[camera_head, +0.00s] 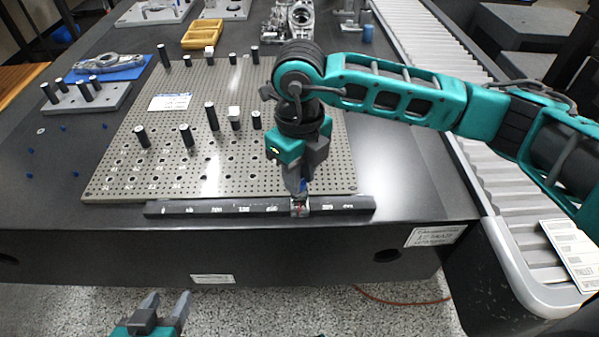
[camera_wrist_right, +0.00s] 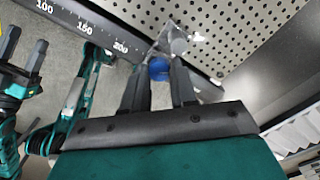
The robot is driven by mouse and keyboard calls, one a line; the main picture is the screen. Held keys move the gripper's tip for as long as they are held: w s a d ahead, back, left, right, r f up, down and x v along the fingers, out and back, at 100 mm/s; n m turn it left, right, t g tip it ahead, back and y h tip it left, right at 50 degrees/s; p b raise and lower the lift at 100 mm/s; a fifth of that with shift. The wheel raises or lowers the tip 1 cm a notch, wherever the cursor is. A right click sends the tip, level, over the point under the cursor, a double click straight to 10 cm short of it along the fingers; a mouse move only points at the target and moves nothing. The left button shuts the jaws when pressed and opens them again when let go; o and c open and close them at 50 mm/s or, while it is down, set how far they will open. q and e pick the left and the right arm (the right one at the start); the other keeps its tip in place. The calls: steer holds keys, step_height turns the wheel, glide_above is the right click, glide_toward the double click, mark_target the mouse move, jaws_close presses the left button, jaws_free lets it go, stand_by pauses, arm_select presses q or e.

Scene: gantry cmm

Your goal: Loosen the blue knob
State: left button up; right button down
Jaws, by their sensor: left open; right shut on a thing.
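The blue knob (camera_wrist_right: 158,69) shows in the right wrist view between the fingertips of my right gripper (camera_wrist_right: 165,78). It sits on a small clear and metal slider (camera_wrist_right: 176,42) on the dark ruler bar (camera_wrist_right: 75,15). In the head view the bar (camera_head: 190,209) lies along the front edge of the table, and my right gripper (camera_head: 298,192) points down at the slider (camera_head: 300,208). My right gripper is shut on the knob. My left gripper (camera_head: 165,312) is open and empty, low in front of the table.
A perforated plate (camera_head: 130,190) with several black posts lies behind the bar. A yellow tray (camera_head: 203,34) and metal parts stand at the back. A roller conveyor (camera_head: 490,165) runs along the right side. The dark table top (camera_head: 400,190) right of the plate is clear.

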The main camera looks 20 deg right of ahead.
steer(key=c, duration=0.9)
jaws_free()
step_height(320, 180, up, 13)
steer(key=shift+p, duration=1.05)
